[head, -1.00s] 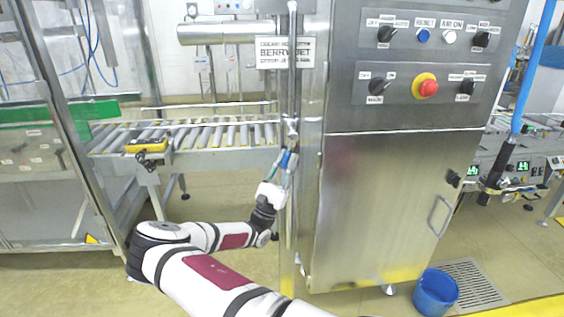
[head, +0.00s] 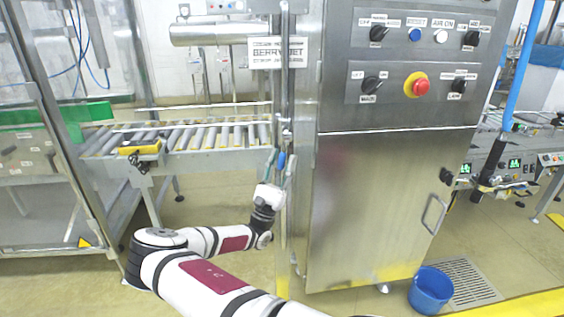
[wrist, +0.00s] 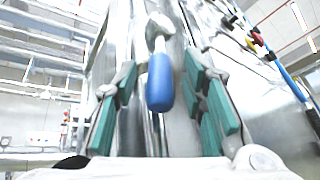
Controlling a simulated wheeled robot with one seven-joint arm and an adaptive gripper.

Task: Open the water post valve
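The water post valve has a blue handle (head: 282,160), hanging below a metal fitting on the thin vertical pipe (head: 285,80) beside the steel cabinet. In the wrist view the blue handle (wrist: 160,82) points toward the camera and its silver stem runs up to the fitting. My gripper (head: 280,163) is at the handle, reaching up from below. In the wrist view its teal finger pads (wrist: 158,95) stand apart, one left and one right of the handle. Gaps show on both sides, so the gripper is open and not clamped on it.
The steel control cabinet (head: 375,210) stands close to the right of my gripper, with knobs and a red emergency button (head: 421,87). A roller conveyor (head: 200,140) lies behind to the left. A blue bucket (head: 431,291) stands on the floor at right.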

